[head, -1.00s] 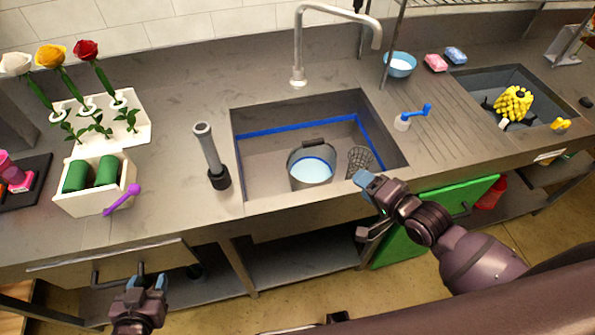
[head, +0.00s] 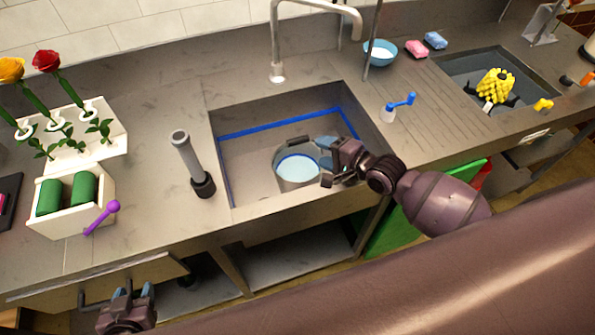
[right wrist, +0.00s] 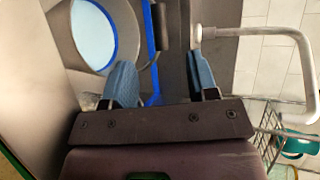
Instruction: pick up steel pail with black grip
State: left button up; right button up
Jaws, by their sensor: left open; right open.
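The steel pail (head: 283,178) stands upright in the left sink basin with light blue contents. Its black grip (head: 298,141) is at the rim's far side. In the right wrist view the pail (right wrist: 126,17) is at upper left and its black grip (right wrist: 161,26) lies ahead of the space between the fingers. My right gripper (head: 326,162) is over the basin at the pail's right side, open and empty; its two blue fingers also show in the right wrist view (right wrist: 162,82). It does not hold the grip. My left gripper (head: 133,293) is open and low by the counter front.
The basin's front edge and the faucet (head: 278,60) border the reach. A grey cylinder on a black base (head: 190,160) stands left of the basin. A blue-handled tool (head: 400,104) and a blue bowl (head: 380,54) are to the right. The wire cup is hidden behind my right gripper.

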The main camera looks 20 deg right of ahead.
aim_at(301, 142)
jog(key=shift+x, duration=4.25)
jog(key=shift+d+f, duration=0.15)
jog(key=shift+d, duration=0.05)
grip_shut()
jog(key=shift+d+f, duration=0.1)
jog(key=shift+d, duration=0.05)
